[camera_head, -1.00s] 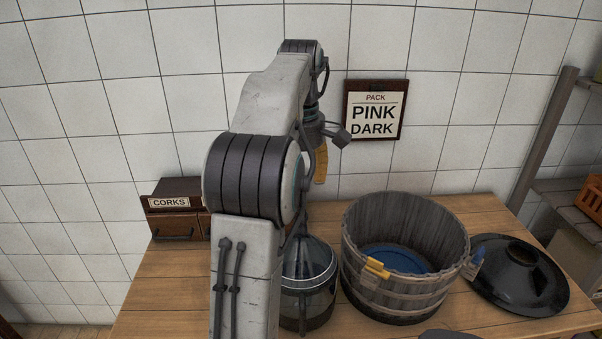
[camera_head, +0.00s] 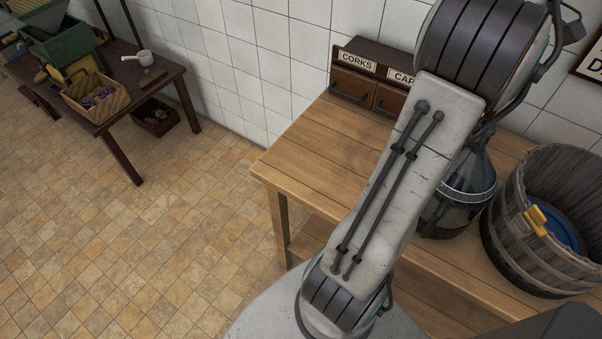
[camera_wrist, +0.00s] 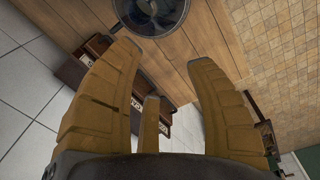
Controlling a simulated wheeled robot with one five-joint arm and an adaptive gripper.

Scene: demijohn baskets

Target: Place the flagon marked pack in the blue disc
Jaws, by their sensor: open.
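A clear glass flagon (camera_head: 470,186) with a metal band stands on the wooden table, partly hidden behind my arm in the head view; no mark on it can be read. The blue disc (camera_head: 566,234) lies inside a round wooden tub (camera_head: 520,262) with a yellow clip on its rim, right of the flagon. My gripper (camera_wrist: 165,55) is open and empty in the wrist view, its yellow fingers apart. Beyond the fingertips, a round, dark glassy vessel (camera_wrist: 140,22) is cut by the top edge. My gripper is out of the head view.
A drawer box (camera_head: 372,80) labelled CORKS stands at the table's back. The table's left part (camera_head: 310,150) is bare. A wall sign (camera_head: 592,62) is mostly cut off at right. A dark side table (camera_head: 110,112) with baskets stands far left across open tiled floor.

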